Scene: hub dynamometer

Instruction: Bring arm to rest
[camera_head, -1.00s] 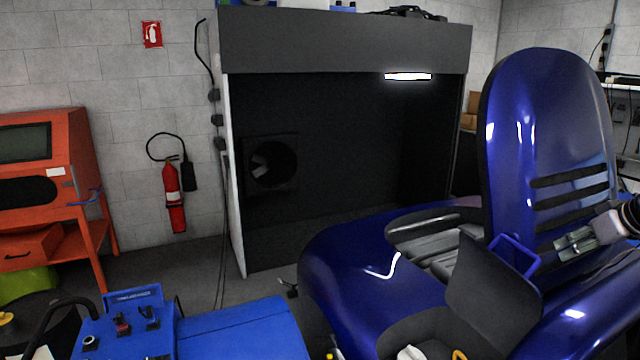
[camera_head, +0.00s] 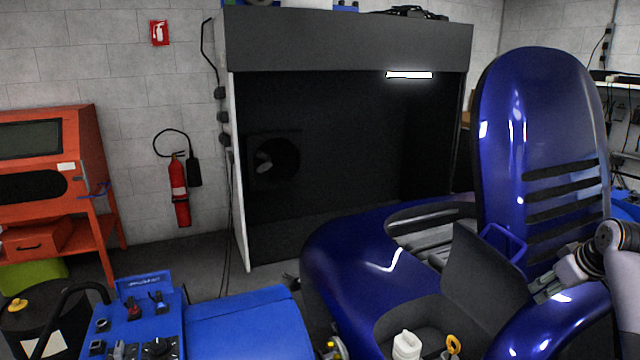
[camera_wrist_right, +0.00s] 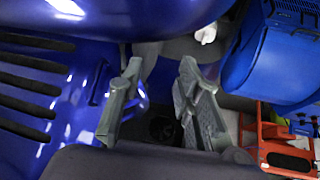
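My right gripper (camera_head: 545,291) comes in from the right edge of the head view, over the blue car body (camera_head: 345,255). In the right wrist view its two fingers (camera_wrist_right: 158,95) stand apart with nothing between them, so it is open and empty. Beyond the fingers are dark floor and blue bodywork (camera_wrist_right: 70,115). My left arm and gripper do not show.
The tall blue rear cover (camera_head: 545,130) stands beside the right arm. A dark panel (camera_head: 480,275), a white bottle (camera_head: 406,345) and a yellow-handled item (camera_head: 453,344) are nearby.

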